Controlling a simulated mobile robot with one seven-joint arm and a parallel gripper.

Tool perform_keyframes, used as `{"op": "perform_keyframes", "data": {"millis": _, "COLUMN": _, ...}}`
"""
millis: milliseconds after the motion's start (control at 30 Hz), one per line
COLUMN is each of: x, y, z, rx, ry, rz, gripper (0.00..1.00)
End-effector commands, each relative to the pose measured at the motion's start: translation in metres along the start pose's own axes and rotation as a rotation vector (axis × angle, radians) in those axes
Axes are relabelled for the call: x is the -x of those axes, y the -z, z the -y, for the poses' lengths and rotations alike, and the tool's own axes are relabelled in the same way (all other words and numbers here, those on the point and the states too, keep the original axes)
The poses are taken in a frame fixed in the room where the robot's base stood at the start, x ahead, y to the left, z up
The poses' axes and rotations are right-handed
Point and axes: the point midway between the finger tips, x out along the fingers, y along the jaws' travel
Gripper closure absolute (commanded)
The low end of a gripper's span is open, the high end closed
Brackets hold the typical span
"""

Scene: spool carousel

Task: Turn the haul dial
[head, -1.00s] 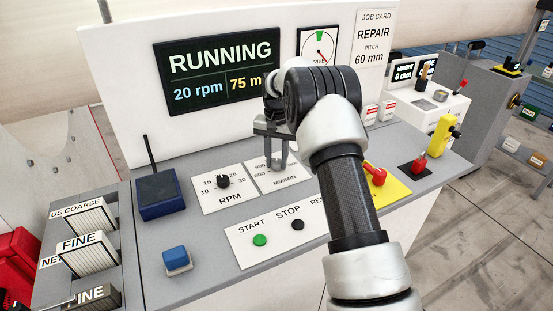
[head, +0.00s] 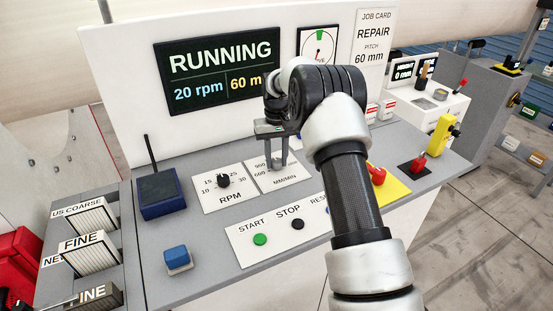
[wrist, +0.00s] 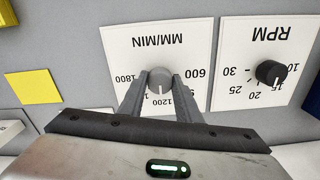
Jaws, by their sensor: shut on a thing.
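The haul dial is the grey MM/MIN knob (wrist: 160,80) on a white plate marked 600, 900, 1200 and 1800, seen upside down in the wrist view. My gripper (wrist: 160,92) is shut on this knob, one finger on each side. In the head view my gripper (head: 276,160) reaches down onto the MM/MIN plate (head: 287,182), and the knob is hidden behind the fingers. The display (head: 222,70) reads RUNNING, 20 rpm and 60 m, with the rest of the unit covered by my arm.
The black RPM dial (head: 223,181) stands just left of the haul plate. In front are the green START button (head: 260,239) and the black STOP button (head: 298,224). A red control (head: 377,175) on a yellow plate is right of my arm. A gauge (head: 318,45) hangs above.

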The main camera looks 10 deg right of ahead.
Motion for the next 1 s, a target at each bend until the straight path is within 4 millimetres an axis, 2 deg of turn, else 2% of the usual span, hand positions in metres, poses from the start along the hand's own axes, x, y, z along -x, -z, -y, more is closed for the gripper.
{"op": "perform_keyframes", "data": {"millis": 333, "x": 0.002, "y": 0.001, "z": 0.0, "rx": 0.001, "ry": 0.0, "rz": -0.005, "gripper": 0.92}}
{"op": "perform_keyframes", "data": {"millis": 367, "x": 0.002, "y": 0.001, "z": 0.0, "rx": 0.001, "ry": 0.0, "rz": -0.005, "gripper": 0.66}}
{"op": "perform_keyframes", "data": {"millis": 467, "x": 0.002, "y": 0.001, "z": 0.0, "rx": 0.001, "ry": 0.0, "rz": -0.004, "gripper": 0.51}}
{"op": "perform_keyframes", "data": {"millis": 800, "x": 0.004, "y": 0.001, "z": 0.0, "rx": 0.001, "ry": 0.0, "rz": -0.003, "gripper": 0.51}}
{"op": "perform_keyframes", "data": {"millis": 933, "x": 0.018, "y": 0.001, "z": 0.0, "rx": 0.001, "ry": 0.0, "rz": -0.004, "gripper": 0.51}}
{"op": "perform_keyframes", "data": {"millis": 1000, "x": 0.031, "y": 0.002, "z": 0.0, "rx": 0.001, "ry": -0.001, "rz": -0.006, "gripper": 0.51}}
